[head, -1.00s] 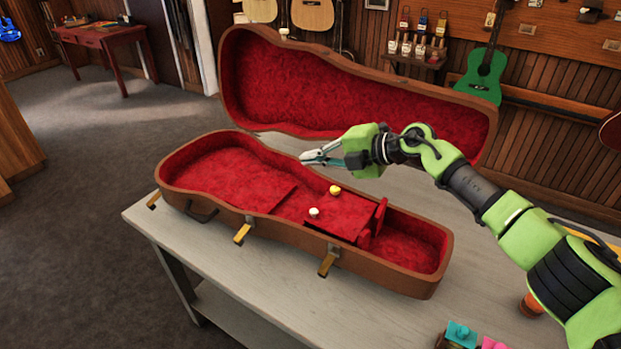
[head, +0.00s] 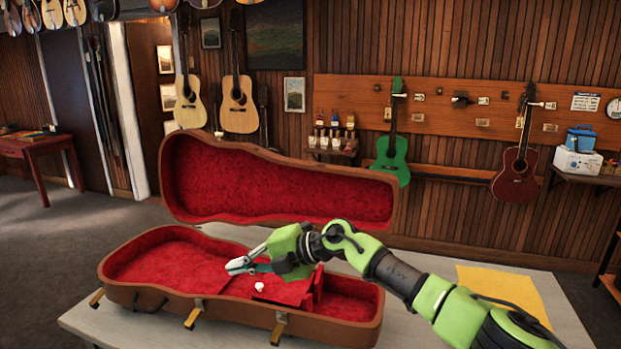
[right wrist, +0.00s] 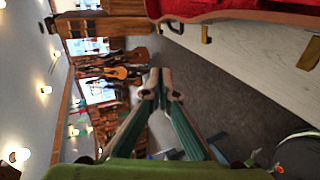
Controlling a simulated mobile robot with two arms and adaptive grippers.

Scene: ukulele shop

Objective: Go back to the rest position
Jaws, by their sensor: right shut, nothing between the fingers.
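My right gripper (head: 240,266) is shut and empty. In the head view it shows over the red-lined inside of the open instrument case (head: 330,327). In the right wrist view its two fingers (right wrist: 155,80) meet at the tips, with nothing between them, and point out over the dark floor. My green right arm comes in from the lower right of the head view. My left gripper is in neither view.
The case lies on a pale workbench (head: 500,284) with its lid (head: 275,188) raised behind. A white knob (head: 260,286) shows inside. A yellow sheet (head: 500,297) lies on the right. Guitars hang on the wall, including a green one (head: 391,150).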

